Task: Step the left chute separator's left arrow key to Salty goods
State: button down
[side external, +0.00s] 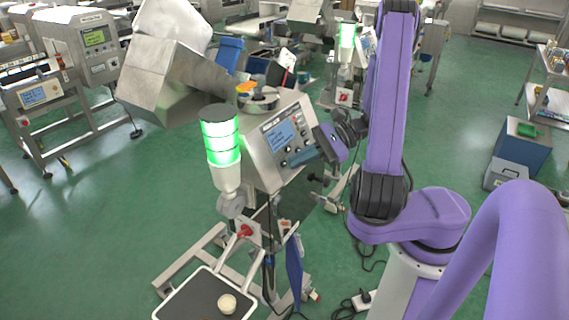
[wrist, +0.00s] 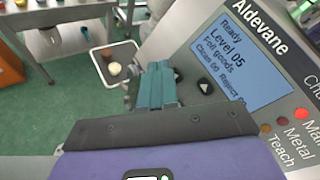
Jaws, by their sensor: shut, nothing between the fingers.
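The separator's control box (side external: 279,138) faces my arm in the side external view, with a blue screen. In the wrist view the screen (wrist: 243,62) reads "Ready", "Level 05" and "Foil goods", with a line of counts below. A dark key with a pale arrow (wrist: 205,87) shows below the screen's left end, just right of my fingers; another key is partly seen further along. My gripper (wrist: 158,72) is shut and empty, its teal fingers at the panel's lower left edge. They hide that part of the key row, so I cannot tell whether they touch a key.
A lit green signal tower (side external: 221,145) stands left of the box. A dark tray (side external: 190,298) with a round pale item lies below. Indicator lamps (wrist: 282,125) sit at the panel's right.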

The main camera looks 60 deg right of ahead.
jog(key=shift+w+f, duration=0.1)
jog(key=shift+w+f, duration=0.1)
jog(key=shift+w, duration=0.15)
jog(key=shift+w+f, duration=0.15)
jog(key=shift+w, duration=0.1)
dwell(0.7)
jog(key=shift+s, duration=0.1)
dwell(0.4)
jog(key=shift+s+r, duration=0.35)
jog(key=shift+s, duration=0.2)
jog(key=shift+s+r, duration=0.4)
jog(key=shift+s, duration=0.35)
jog(key=shift+s+r, duration=0.35)
jog(key=shift+s, duration=0.4)
jog(key=shift+s+r, duration=0.4)
jog(key=shift+s, duration=0.35)
jog(key=shift+w+a, duration=0.1)
